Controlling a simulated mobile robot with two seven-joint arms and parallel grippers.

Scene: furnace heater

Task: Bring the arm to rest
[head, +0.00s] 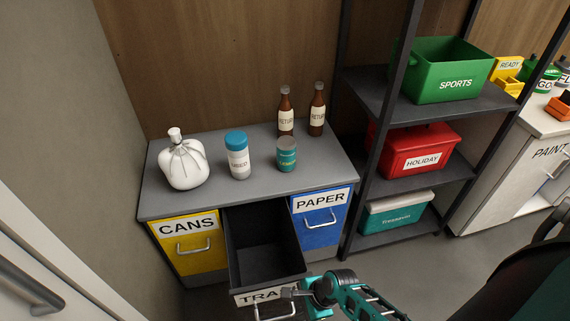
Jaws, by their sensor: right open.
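My right gripper (303,301) is at the bottom edge of the head view, its arm coming in from the lower right. It is open and close to the front of the pulled-out middle drawer (241,262), whose label is partly covered and begins "TRA". The drawer's handle (274,315) is just left of the gripper. I cannot tell whether the fingers touch it. The visible inside of the drawer is empty. My left gripper is not in view.
A grey counter (212,202) holds a white tied bag (184,165), jars and two brown bottles. Closed yellow CANS (187,254) and blue PAPER (319,236) drawers flank the open one. A dark shelf rack (387,189) with bins stands right. Floor (405,268) shows clear before it.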

